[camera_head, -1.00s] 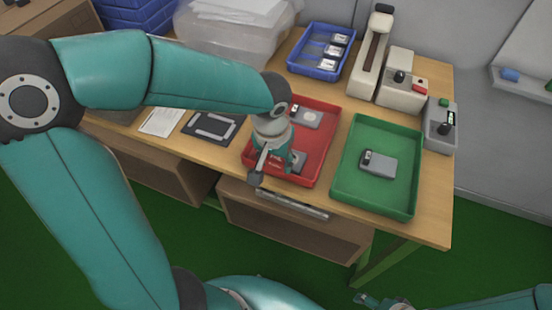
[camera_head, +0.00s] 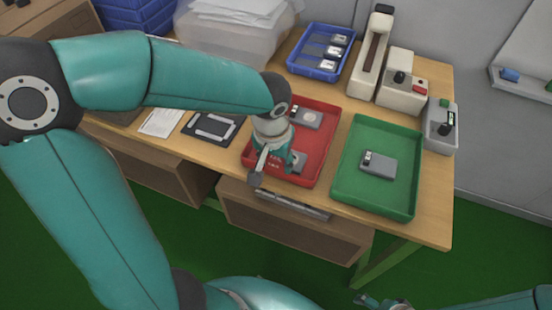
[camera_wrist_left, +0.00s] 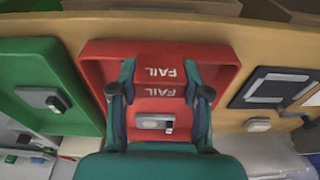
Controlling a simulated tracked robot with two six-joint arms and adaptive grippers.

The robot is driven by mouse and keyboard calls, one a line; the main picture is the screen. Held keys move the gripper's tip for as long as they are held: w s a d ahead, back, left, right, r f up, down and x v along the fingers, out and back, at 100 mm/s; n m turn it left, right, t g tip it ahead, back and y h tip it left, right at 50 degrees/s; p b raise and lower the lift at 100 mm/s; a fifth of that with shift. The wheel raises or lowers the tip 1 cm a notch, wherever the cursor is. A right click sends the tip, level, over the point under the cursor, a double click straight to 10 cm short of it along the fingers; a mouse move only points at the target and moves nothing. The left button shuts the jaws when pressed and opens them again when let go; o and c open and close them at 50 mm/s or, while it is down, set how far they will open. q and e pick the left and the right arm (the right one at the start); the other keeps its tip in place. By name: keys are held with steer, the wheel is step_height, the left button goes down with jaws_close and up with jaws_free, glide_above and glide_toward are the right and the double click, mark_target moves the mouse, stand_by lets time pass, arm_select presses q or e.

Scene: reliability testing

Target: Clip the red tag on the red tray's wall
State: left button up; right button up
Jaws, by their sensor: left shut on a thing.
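The red tray (camera_head: 325,150) lies on the table, left of the green tray. My left gripper (camera_wrist_left: 160,72) is shut on the red tag (camera_wrist_left: 160,78), which has FAIL lettering, at the tray wall near the table's front edge. In the left wrist view the tag lies between the two fingers, over the red tray (camera_wrist_left: 225,75). I cannot tell whether the tag sits over the rim or is just inside it. In the head view the wrist hides most of the tag. My right gripper (camera_head: 368,300) shows only partly at the bottom edge.
A grey device (camera_head: 308,116) lies in the red tray. The green tray (camera_head: 345,190) to the right holds another device (camera_head: 378,164). A blue tray (camera_head: 296,62) with several devices and a white machine (camera_head: 372,55) stand behind. A dark frame (camera_head: 212,127) lies left.

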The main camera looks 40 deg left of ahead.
arm_select(q)
steer(key=shift+f, duration=0.25)
steer(key=o, duration=1.1)
steer(key=shift+r, duration=0.15)
steer(key=shift+r+p, duration=2.5)
steer(key=shift+r, duration=0.95)
steer(key=shift+s+f, duration=0.1)
